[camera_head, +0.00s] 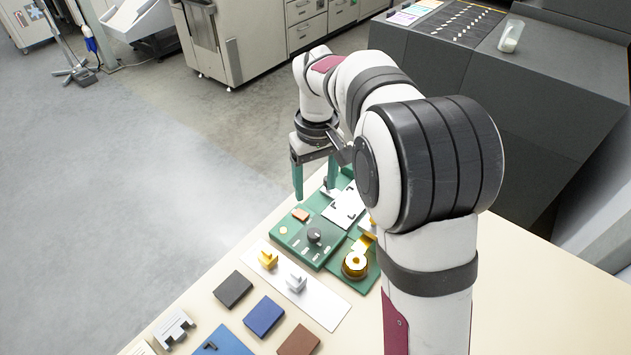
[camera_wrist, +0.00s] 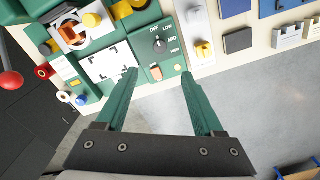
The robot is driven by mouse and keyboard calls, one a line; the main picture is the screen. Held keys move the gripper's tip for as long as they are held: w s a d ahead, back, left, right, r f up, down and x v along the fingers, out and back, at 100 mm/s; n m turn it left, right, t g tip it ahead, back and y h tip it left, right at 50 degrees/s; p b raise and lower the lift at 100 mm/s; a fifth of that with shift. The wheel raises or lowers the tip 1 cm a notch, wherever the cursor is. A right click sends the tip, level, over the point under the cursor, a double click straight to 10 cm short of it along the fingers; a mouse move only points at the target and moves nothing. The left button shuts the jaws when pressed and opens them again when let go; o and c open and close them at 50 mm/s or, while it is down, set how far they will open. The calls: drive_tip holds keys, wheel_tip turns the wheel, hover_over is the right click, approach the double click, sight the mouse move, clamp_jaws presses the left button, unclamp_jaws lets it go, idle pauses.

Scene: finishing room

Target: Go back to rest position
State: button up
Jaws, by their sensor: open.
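My gripper (camera_head: 314,178) has two green fingers and hangs above the far end of the table in the head view. In the wrist view my gripper (camera_wrist: 160,100) shows its fingers wide apart with nothing between them. Beyond the fingertips is a green panel with a black knob (camera_wrist: 159,45) marked OFF, LOW, MID and HIGH. The same knob (camera_head: 314,235) shows in the head view. A white plate with black corner marks (camera_wrist: 106,66) lies beside it. My arm hides part of the table in the head view.
A white strip (camera_head: 318,300) holds yellow and white pieces. Dark, blue and brown blocks lie nearer, with the blue block (camera_head: 264,317) in the middle. The table (camera_head: 540,295) is bare at right. Open floor (camera_head: 130,190) lies left.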

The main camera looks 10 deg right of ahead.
drive_tip(key=s+d+r+m, duration=0.1)
drive_tip(key=s+r+m, duration=0.3)
drive_tip(key=s, duration=0.9)
drive_tip(key=s+f+m+y, duration=0.1)
drive_tip(key=s+m, duration=0.4)
drive_tip(key=s, duration=1.1)
drive_tip(key=shift+s+f+y, duration=0.25)
drive_tip(key=shift+f+y, duration=0.05)
drive_tip(key=shift+f, duration=0.6)
